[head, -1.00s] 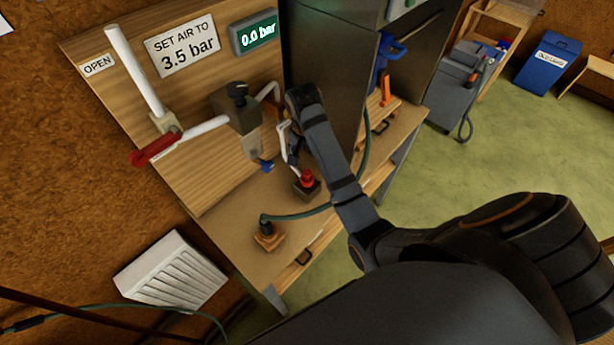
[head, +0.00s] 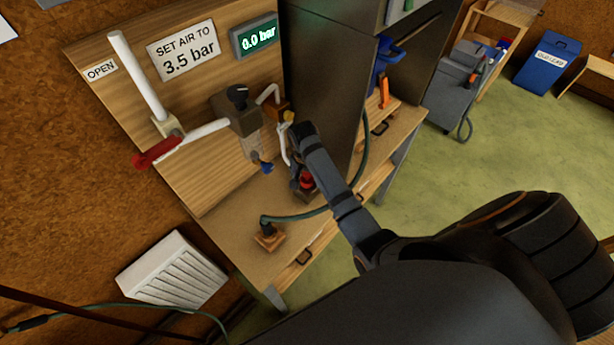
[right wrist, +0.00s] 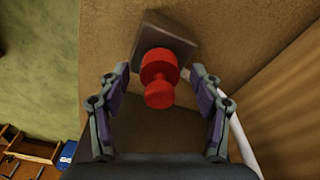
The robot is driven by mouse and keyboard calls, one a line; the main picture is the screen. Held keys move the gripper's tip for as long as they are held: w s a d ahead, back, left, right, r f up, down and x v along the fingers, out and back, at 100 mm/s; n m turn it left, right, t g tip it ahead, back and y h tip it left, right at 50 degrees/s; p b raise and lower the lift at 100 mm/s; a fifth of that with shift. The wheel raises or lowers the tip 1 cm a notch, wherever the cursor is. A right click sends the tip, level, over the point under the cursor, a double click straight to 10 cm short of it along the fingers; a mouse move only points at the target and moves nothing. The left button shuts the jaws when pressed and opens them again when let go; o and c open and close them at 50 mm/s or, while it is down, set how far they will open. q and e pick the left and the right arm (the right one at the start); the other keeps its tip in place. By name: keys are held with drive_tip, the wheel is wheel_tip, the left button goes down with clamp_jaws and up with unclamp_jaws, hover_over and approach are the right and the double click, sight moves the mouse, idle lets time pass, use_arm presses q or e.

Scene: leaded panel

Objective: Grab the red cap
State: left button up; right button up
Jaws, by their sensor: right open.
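The red cap (head: 306,181) is a knobbed red piece on a dark square block on the wooden bench. In the right wrist view the red cap (right wrist: 160,66) stands in the middle, on its dark block (right wrist: 172,38). My right gripper (right wrist: 160,76) is open, with one finger on each side of the cap and visible gaps on both sides. In the head view my right gripper (head: 295,172) is low beside the cap and partly hidden by my wrist. My left gripper is not in view.
A regulator (head: 236,108) with white pipes and a red-handled valve (head: 157,153) is on the back panel. A blue-tipped fitting (head: 264,168) hangs nearby. A green hose (head: 300,215) crosses the bench from a wooden-based fitting (head: 268,236). A grey cabinet (head: 325,75) stands behind.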

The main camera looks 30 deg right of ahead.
drive_tip(key=c, duration=1)
drive_tip(key=shift+o, duration=0.2)
drive_tip(key=shift+r, duration=0.1)
